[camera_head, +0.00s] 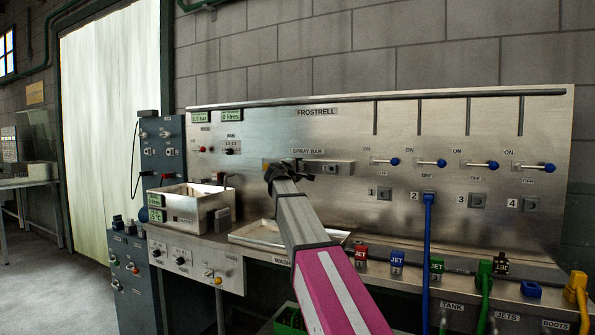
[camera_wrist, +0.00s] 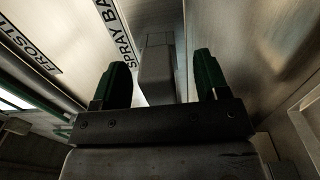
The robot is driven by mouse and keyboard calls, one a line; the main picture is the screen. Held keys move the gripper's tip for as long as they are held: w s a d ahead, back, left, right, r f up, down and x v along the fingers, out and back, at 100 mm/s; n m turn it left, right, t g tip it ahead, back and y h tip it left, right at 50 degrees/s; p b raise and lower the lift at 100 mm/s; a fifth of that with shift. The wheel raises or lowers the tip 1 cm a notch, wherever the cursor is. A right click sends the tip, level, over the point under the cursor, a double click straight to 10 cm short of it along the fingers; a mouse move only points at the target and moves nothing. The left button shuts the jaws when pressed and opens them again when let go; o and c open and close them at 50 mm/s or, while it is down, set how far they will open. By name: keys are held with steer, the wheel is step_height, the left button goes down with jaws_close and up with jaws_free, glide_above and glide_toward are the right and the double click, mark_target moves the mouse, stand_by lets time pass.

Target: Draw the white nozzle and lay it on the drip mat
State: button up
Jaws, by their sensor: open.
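My gripper (camera_head: 288,170) is at the wall panel, just under the SPRAY BAR label, at the left part of the metal spray bar (camera_head: 335,168). In the wrist view its two green-padded fingers (camera_wrist: 162,72) stand apart on either side of a grey block-shaped part (camera_wrist: 157,65). A gap shows on each side of that part, so it is not gripped. I cannot make out a white nozzle in either view; my arm hides part of the bench. I cannot identify the drip mat either.
A shallow metal tray (camera_head: 250,236) lies on the bench, partly behind my arm. A pale open box (camera_head: 185,205) stands left of it. Coloured jet pieces, including a blue one (camera_head: 397,262), line the bench front. A blue hose (camera_head: 427,260) hangs from outlet 2.

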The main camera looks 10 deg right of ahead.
stand_by(0.9)
jaws_close()
steer(key=shift+s, duration=0.1)
steer(key=shift+v, duration=2.95)
